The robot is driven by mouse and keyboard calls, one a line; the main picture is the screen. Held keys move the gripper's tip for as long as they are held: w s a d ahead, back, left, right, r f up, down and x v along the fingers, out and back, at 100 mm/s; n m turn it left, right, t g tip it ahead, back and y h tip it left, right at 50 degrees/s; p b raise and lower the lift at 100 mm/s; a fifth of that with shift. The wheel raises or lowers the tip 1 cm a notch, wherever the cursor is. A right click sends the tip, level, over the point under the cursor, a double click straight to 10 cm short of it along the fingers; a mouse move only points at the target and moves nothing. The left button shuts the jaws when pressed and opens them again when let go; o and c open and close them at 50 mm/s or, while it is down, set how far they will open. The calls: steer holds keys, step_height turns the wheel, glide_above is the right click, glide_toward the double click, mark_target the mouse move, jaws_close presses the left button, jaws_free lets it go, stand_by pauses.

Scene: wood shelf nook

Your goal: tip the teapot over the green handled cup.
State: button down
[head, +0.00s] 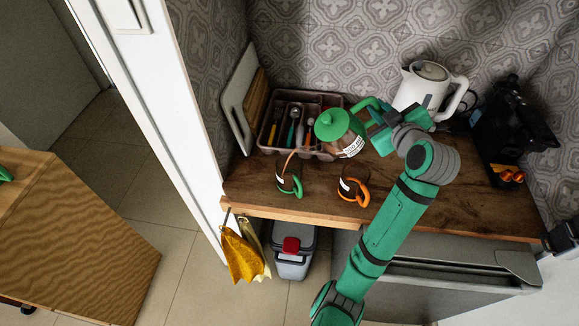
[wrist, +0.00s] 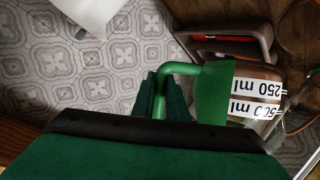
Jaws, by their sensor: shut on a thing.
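The teapot (head: 352,142) has a clear body with a white volume label and a green lid (head: 332,124). It is held above the counter, with its lid leaning left. My gripper (head: 376,119) is shut on its green handle (wrist: 183,69). In the wrist view the teapot's green band and label (wrist: 258,87) show at the right. The green handled cup (head: 281,180) stands on the counter below and left of the teapot. A thin brown streak (head: 289,160) runs down to this cup's top; I cannot tell whether it is liquid. The cup's inside is hard to see.
An orange handled cup (head: 346,185) stands right of the green handled one. A utensil tray (head: 268,134) and boards (head: 240,96) are behind. A white kettle (head: 418,90) and a black machine (head: 505,125) stand right. The counter's front edge (head: 300,215) is close to the cups.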

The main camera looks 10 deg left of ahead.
steer(key=shift+s+a+r+n+p, duration=0.1)
steer(key=shift+s+a+n+p, duration=0.05)
steer(key=shift+a+n+p, duration=0.4)
stand_by(1.1)
steer(key=shift+s, duration=0.2)
steer(key=shift+a, duration=0.1)
steer(key=shift+w+a+r, duration=0.1)
steer(key=shift+a+r, duration=0.05)
steer(key=shift+a, duration=0.05)
steer(key=shift+r+h+p, duration=0.1)
steer(key=shift+h+p, duration=0.2)
steer(key=shift+p, duration=0.1)
stand_by(0.7)
